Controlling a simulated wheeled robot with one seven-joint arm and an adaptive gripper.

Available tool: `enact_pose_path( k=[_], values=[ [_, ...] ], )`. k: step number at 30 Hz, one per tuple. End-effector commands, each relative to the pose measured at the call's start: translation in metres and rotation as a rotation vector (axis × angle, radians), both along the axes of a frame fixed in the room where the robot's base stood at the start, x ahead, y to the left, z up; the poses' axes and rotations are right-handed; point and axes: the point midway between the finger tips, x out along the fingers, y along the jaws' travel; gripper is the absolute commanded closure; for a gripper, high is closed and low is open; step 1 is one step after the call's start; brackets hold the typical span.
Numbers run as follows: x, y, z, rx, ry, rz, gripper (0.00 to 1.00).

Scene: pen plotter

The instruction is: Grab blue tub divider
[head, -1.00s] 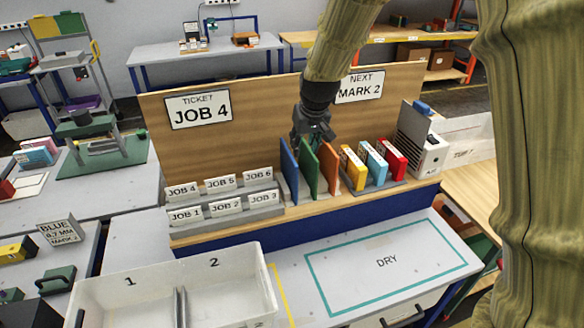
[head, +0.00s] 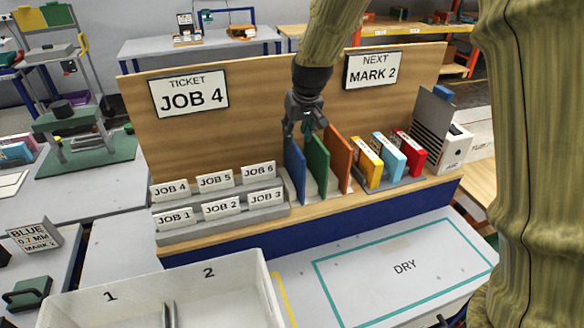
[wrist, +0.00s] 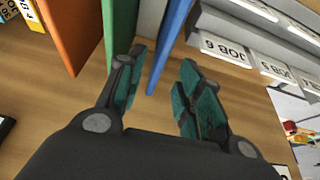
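The blue tub divider (head: 294,171) stands upright as the leftmost of three dividers in a rack on the wooden ledge. In the wrist view the blue divider (wrist: 168,48) shows between my two fingers, with a gap on each side. My gripper (head: 304,128) is open, pointing down at the divider's top edge; it also shows open in the wrist view (wrist: 163,62). I cannot tell how far the fingertips reach down beside the divider. A green divider (head: 317,167) and an orange divider (head: 339,165) stand just to the right.
Job cards (head: 222,208) stand in stepped holders left of the dividers. Yellow, light blue and red boxes (head: 385,155) stand to the right. A wooden back panel (head: 250,125) rises close behind. A white tub (head: 230,290) and a clear DRY area (head: 400,270) lie in front.

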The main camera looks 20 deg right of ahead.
Motion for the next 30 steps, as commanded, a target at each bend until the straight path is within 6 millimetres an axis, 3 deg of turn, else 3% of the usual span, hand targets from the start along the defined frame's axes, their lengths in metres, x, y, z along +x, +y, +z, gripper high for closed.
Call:
enact_pose_path(
  k=[9,22,30],
  values=[
    [0.012,-0.003,-0.032,0.0,0.003,-0.006,0.64],
    [0.02,0.001,-0.05,-0.001,0.002,-0.001,0.64],
    [0.028,0.006,-0.072,-0.001,0.003,0.0,0.64]
  ],
)
